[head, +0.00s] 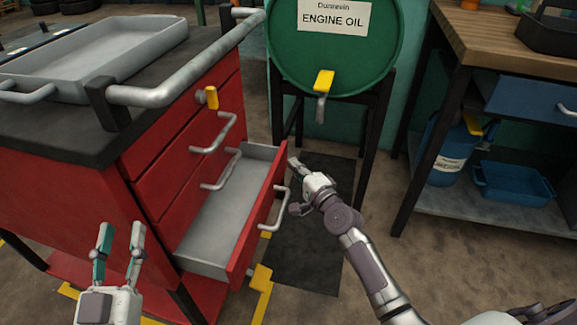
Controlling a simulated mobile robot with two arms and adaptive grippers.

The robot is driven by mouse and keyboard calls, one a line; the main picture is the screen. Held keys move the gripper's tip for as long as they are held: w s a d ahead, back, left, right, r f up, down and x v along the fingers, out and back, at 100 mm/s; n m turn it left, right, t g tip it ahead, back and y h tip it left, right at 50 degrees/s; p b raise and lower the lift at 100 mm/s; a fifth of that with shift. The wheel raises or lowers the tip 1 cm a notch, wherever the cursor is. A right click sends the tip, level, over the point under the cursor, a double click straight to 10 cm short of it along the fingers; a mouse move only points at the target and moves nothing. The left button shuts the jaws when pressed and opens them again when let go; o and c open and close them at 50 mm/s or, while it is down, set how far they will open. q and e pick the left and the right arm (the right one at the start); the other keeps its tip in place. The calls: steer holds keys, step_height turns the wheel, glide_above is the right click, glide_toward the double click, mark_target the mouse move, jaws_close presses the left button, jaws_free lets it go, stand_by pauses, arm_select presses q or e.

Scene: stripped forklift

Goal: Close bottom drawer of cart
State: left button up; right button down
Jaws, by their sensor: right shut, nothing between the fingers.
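The red tool cart (150,150) stands at the left with its drawer fronts facing right. Its bottom drawer (222,208) is pulled out, showing an empty grey inside and a red front with a silver handle (276,212). My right gripper (294,168) is shut and empty at the far end of the drawer front, close to its outer face; I cannot tell whether it touches. My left gripper (119,240) is open and empty, in front of the cart's side at the lower left.
A green engine oil drum (335,60) on a black stand is behind the drawer. A workbench (500,40) with a lower shelf holding a blue container (448,150) and a blue tray (515,185) is at the right. A dark mat (310,250) lies on the floor.

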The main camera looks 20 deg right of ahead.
arm_select(q)
steer(key=shift+r, duration=0.15)
arm_select(e)
steer(key=shift+w+a, duration=0.55)
steer(key=shift+a, duration=0.25)
arm_select(q)
steer(key=shift+w+a+f+g, duration=0.15)
steer(key=shift+f+g, duration=0.45)
steer(key=shift+f, duration=0.35)
arm_select(e)
steer(key=w+a, duration=0.1)
steer(key=a, duration=0.1)
steer(key=w+a, duration=0.3)
steer(key=a, duration=0.1)
steer(key=shift+w+a, duration=0.25)
steer(key=shift+a, duration=0.1)
steer(key=shift+w+a, duration=0.25)
steer(key=shift+a, duration=0.15)
steer(key=shift+d, duration=0.15)
